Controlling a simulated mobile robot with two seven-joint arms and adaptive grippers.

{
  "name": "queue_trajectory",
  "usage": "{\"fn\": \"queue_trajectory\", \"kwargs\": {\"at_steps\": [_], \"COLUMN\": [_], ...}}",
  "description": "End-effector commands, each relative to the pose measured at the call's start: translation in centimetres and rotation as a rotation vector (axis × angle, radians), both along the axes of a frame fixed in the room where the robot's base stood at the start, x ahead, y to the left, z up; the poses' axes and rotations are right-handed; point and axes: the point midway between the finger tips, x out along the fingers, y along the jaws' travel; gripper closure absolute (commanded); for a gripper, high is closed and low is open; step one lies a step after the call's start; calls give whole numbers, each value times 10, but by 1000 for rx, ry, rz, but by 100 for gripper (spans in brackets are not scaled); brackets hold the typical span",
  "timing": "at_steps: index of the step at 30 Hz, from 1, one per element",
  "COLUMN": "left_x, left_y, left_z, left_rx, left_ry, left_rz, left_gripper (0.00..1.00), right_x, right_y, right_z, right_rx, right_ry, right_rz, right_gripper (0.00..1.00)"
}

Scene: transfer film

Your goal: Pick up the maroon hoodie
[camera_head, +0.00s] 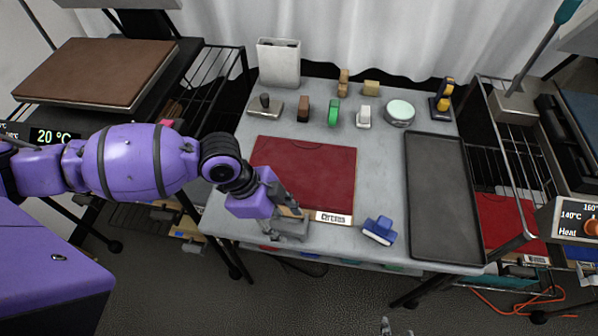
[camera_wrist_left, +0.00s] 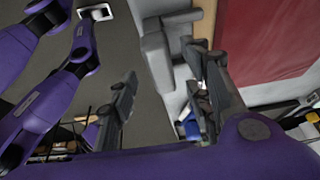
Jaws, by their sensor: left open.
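The maroon hoodie (camera_head: 310,170) lies folded flat on the grey table, with a white lettered label at its front right edge. Its red cloth also fills the upper right of the left wrist view (camera_wrist_left: 265,40). My left gripper (camera_head: 292,222) is at the hoodie's front left edge, pointing down. In the left wrist view its two fingers (camera_wrist_left: 165,108) are spread apart with no cloth between them. Whether a finger touches the hoodie I cannot tell. Two small grey tips at the bottom edge of the head view may be my right gripper (camera_head: 396,328).
A blue brush-like tool (camera_head: 380,230) lies right of the hoodie near the front edge. A dark tray (camera_head: 440,200) fills the table's right side. Several small tools and a white holder (camera_head: 279,62) stand behind. Another red folded item (camera_head: 508,222) is on the right rack.

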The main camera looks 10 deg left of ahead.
Motion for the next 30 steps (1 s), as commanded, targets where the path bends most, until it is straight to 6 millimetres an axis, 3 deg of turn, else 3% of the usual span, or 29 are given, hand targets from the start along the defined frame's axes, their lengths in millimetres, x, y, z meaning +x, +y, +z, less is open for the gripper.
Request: {"fn": "queue_trajectory", "kwargs": {"at_steps": [7, 16, 26, 30], "left_x": [0, 0, 0, 1], "left_y": [-12, -14, -14, -14], "left_z": [-33, -38, -38, -37], "left_rx": [-2, -1, -1, -2], "left_ry": [0, -2, -2, -5], "left_rz": [-1, 0, 0, -1], "left_gripper": [55, 55, 98, 100], "right_x": [1, 1, 1, 1], "right_y": [1, 1, 1, 1], "right_z": [2, 2, 2, 2], "right_rx": [2, 1, 1, 1], "right_ry": [-3, -2, -2, -2], "right_rz": [1, 1, 1, 1], "right_gripper": [58, 58, 58, 58]}}
